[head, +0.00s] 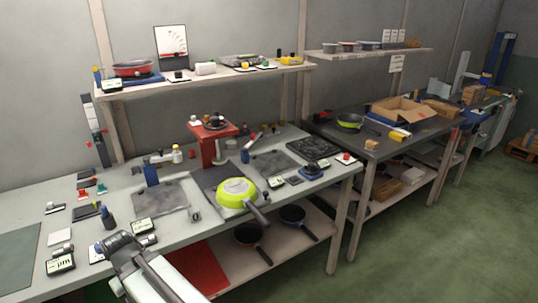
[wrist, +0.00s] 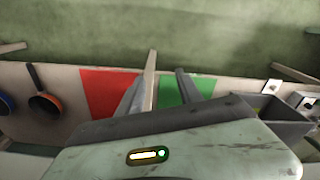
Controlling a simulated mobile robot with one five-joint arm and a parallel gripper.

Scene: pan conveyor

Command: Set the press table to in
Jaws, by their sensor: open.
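The press seems to be the red stand (head: 208,148) at the back of the near bench in the head view, with dark round parts on top. A dark flat plate (head: 208,178) lies in front of it and may be the press table; I cannot tell whether it is in or out. A lime-green pan (head: 237,188) sits on this plate, its handle toward the front edge. My gripper (head: 122,243) is at the bench's front left, well apart from the press. In the wrist view my gripper (wrist: 160,76) has its two grey fingers apart with nothing held between them.
Small blocks, cards and tools crowd the near bench (head: 115,193). Two dark pans (head: 249,235) lie on its lower shelf beside a red panel (head: 200,268). A shelf (head: 205,79) with a red pan (head: 133,69) hangs above. The green floor (head: 430,255) at right is clear.

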